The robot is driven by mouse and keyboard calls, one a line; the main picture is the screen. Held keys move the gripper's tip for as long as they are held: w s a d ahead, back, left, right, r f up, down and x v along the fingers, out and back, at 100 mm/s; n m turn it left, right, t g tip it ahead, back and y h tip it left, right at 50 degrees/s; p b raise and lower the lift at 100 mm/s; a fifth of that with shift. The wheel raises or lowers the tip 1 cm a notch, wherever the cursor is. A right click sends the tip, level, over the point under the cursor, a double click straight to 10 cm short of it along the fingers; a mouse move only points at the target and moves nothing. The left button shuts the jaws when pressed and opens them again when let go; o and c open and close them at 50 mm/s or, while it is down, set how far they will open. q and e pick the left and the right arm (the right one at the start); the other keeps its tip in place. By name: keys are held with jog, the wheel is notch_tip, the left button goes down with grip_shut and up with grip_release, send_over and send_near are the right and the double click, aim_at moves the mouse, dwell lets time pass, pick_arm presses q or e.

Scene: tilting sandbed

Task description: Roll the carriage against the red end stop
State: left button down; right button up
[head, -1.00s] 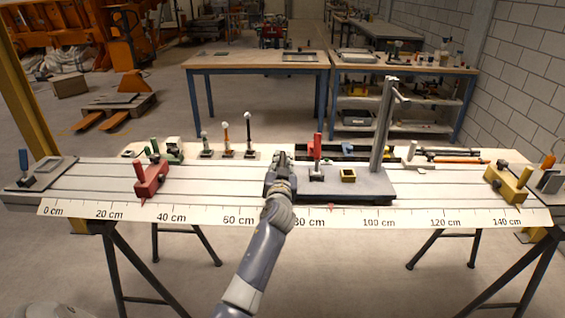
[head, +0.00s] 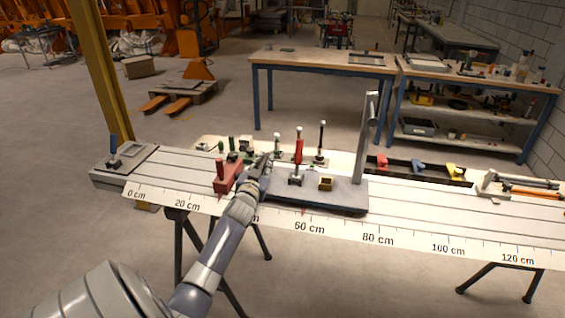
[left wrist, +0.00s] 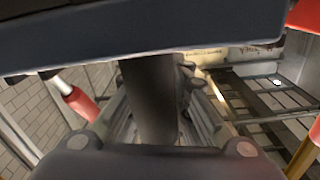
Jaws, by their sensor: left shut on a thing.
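My left gripper (head: 264,163) is shut on the carriage's left end, close beside the stop. My arm and hand hide the space between stop and carriage, so I cannot tell whether they touch. My right gripper is not in view.
A grey plate with a blue-handled clamp (head: 114,150) sits at the bed's left end. Several knobbed posts (head: 321,140) and a black tray (head: 415,170) stand behind the bed. The bed right of the carriage is clear.

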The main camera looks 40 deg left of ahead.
pick_arm(q)
jog(key=shift+s+a, duration=0.4)
jog(key=shift+a, duration=0.2)
jog(key=shift+s+a, duration=0.35)
jog(key=shift+a, duration=0.25)
jog(key=shift+s+a, duration=0.25)
jog(key=shift+a, duration=0.25)
jog(key=shift+s+a+p, duration=0.15)
jog(key=shift+a+p, duration=0.05)
jog(key=shift+p, duration=0.1)
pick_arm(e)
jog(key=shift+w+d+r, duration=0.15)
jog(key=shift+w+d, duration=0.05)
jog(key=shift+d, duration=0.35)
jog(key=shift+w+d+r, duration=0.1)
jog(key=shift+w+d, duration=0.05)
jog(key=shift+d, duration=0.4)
